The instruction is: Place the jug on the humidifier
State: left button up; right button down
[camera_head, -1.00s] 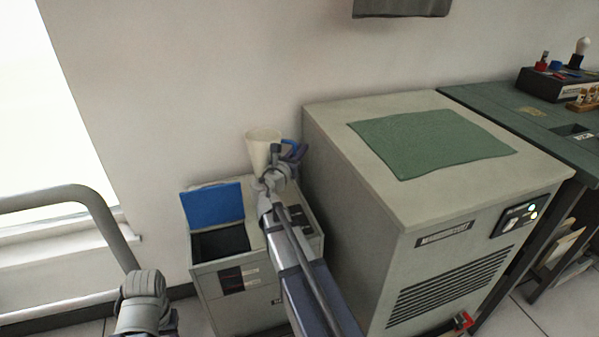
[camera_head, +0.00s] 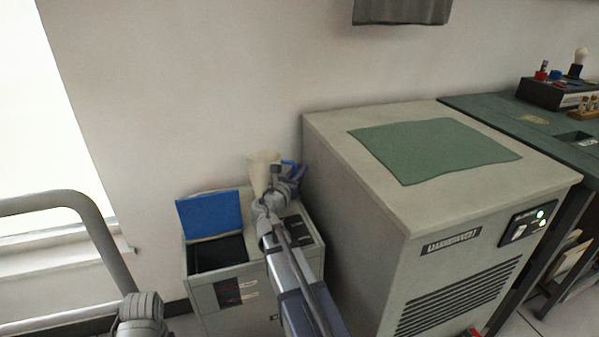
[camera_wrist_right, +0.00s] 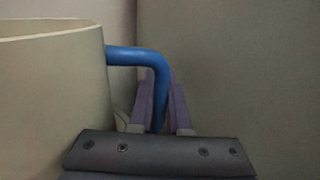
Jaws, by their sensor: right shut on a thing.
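The cream jug (camera_head: 263,170) with a blue handle is over the right part of the small grey cabinet, which I take for the humidifier (camera_head: 262,275). My right gripper (camera_head: 288,172) is shut on the handle. In the right wrist view the jug (camera_wrist_right: 55,90) stands at the left, and its blue handle (camera_wrist_right: 135,55) runs between the purple fingers (camera_wrist_right: 163,88). The jug looks about upright. My gripper and arm hide its base, so I cannot tell whether it touches the cabinet top. My left gripper is not in view.
The cabinet's blue lid (camera_head: 210,214) stands open over a dark opening (camera_head: 218,252). A large grey machine (camera_head: 365,235) with a green mat (camera_head: 435,150) stands close on the right. The wall is behind. A green-topped table (camera_head: 500,105) is farther right.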

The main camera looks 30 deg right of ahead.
jog(key=c, duration=0.9)
grip_release()
jog(key=shift+o, duration=0.2)
jog(key=shift+r, duration=0.1)
jog(key=v, duration=1.2)
